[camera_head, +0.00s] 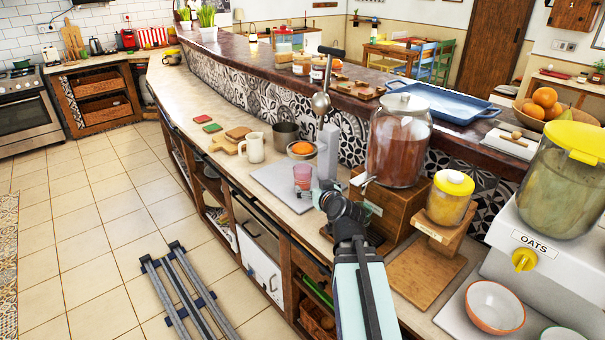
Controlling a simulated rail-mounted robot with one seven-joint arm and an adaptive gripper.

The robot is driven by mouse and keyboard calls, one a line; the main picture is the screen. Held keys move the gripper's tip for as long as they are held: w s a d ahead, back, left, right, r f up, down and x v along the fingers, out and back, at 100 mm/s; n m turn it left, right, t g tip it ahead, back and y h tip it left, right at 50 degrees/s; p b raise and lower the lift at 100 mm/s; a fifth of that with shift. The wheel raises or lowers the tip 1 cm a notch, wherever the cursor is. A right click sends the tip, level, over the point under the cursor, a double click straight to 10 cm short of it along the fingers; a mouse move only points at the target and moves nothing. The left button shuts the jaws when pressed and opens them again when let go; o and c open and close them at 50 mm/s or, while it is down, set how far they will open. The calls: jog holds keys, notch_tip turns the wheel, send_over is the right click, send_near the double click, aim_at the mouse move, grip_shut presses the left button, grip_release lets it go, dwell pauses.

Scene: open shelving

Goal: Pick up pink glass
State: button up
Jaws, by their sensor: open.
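The pink glass (303,173) stands upright on a grey board (272,186) on the lower counter. My arm reaches in from the bottom of the view, and my gripper (312,192) is right at the near side of the glass. The gripper is open. Its fingers are small and partly overlap the lower part of the glass, so I cannot tell whether they touch it or sit around it.
A grey stand (327,155) rises just behind the glass. A large jar of reddish-brown drink (398,145) stands on a wooden box (385,208) to the right. A bowl with an orange (301,150), a metal pot (285,134) and a cream pitcher (255,148) stand behind and left.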

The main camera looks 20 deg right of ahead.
aim_at(306, 177)
jog(key=p, duration=0.3)
jog(key=shift+r, duration=0.1)
jog(key=p+x, duration=0.1)
jog(key=x, duration=0.4)
jog(key=p+x, duration=0.2)
jog(key=x, duration=0.3)
jog(key=shift+d+f, duration=0.15)
jog(key=shift+f, duration=0.1)
jog(key=p+x, duration=0.1)
jog(key=x, duration=0.1)
jog(key=p+x, duration=0.1)
jog(key=x, duration=0.1)
jog(key=shift+d+r, duration=0.15)
jog(key=shift+d, duration=0.05)
jog(key=shift+w+f+p, duration=0.3)
jog(key=shift+w+p, duration=0.1)
jog(key=shift+w, duration=0.1)
jog(key=shift+c, duration=0.4)
jog(key=c, duration=1.3)
